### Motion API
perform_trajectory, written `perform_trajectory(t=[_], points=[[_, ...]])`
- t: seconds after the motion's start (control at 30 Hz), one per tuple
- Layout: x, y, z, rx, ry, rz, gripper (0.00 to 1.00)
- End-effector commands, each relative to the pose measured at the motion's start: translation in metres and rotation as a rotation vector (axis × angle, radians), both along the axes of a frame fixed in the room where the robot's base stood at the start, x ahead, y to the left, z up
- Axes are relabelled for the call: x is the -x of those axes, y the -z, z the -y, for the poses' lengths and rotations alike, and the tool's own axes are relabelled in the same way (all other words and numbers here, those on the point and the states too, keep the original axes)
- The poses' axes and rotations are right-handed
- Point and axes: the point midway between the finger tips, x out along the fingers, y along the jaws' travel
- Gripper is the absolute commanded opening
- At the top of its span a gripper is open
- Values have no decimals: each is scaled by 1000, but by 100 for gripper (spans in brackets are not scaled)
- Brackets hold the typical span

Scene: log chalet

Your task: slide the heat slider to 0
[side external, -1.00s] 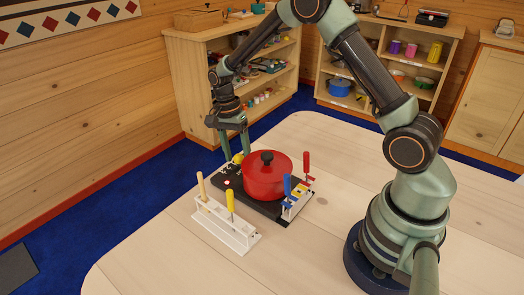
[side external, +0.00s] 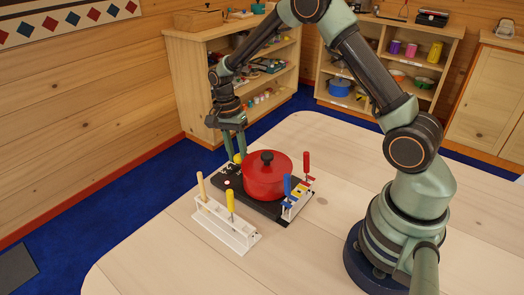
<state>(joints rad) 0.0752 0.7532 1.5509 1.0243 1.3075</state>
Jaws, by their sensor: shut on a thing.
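A black hot plate (side external: 230,181) lies on the table with a red lidded pot (side external: 266,178) on it. A yellow knob (side external: 238,158), which looks like the heat slider's, is at the plate's far left edge. My gripper (side external: 236,157) reaches down from above and is shut on this knob. The fingers partly hide the knob. The slider's scale and its 0 mark are too small to read.
A white rack (side external: 226,228) with a yellow-handled and a wooden-handled tool stands in front of the plate. A second rack with blue- and red-handled tools (side external: 306,165) stands at the plate's right. The table (side external: 330,245) is clear in front.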

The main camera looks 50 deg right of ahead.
Motion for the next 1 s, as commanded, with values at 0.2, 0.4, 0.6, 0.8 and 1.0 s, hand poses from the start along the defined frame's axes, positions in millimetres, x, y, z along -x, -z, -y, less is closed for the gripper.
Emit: perform_trajectory(t=[0.2, 0.4, 0.6, 0.8, 1.0], points=[[-1, -1, 0, 0, 0, 2, 0], [-1, -1, 0, 1, 0, 2, 0], [-1, -1, 0, 1, 0, 2, 0], [-1, -2, 0, 1, 0, 2, 0], [-1, -2, 14, -4, 5, 5, 0]])
